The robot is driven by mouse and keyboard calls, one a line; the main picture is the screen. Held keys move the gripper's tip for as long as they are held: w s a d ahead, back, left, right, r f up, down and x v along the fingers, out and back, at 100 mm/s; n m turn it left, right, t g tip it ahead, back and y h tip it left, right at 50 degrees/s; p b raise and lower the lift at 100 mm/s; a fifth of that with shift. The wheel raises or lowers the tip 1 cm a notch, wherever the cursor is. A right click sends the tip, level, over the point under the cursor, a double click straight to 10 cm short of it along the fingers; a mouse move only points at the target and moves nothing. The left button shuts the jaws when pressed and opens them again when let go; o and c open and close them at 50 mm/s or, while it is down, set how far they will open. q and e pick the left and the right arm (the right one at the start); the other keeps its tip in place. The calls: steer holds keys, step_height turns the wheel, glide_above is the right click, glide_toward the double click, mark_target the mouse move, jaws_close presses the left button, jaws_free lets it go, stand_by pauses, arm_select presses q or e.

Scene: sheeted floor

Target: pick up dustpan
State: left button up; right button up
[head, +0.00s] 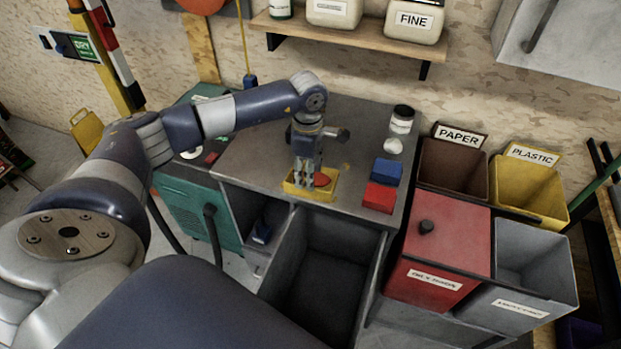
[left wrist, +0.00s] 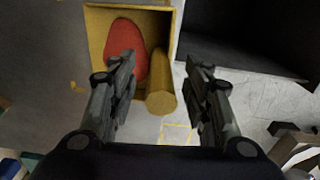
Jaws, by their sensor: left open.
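The yellow dustpan (head: 329,191) lies at the front edge of the grey worktop, with a round red thing (head: 321,180) in it. In the left wrist view the dustpan (left wrist: 98,28) shows its yellow tray and a thick yellow handle (left wrist: 162,100); the red thing (left wrist: 127,40) lies in the tray. My left gripper (head: 308,181) points down over the dustpan. It is open, and in the left wrist view its fingers (left wrist: 160,68) stand on either side of the handle. Contact cannot be told. My right gripper is not in view.
A blue block (head: 387,170) and a red block (head: 380,197) lie right of the dustpan. A jar (head: 402,119) stands behind. An open drawer (head: 297,228) juts out below the worktop (head: 255,160). Red (head: 440,240), grey, brown and yellow bins stand to the right.

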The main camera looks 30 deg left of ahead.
arm_select(q)
jaws_close()
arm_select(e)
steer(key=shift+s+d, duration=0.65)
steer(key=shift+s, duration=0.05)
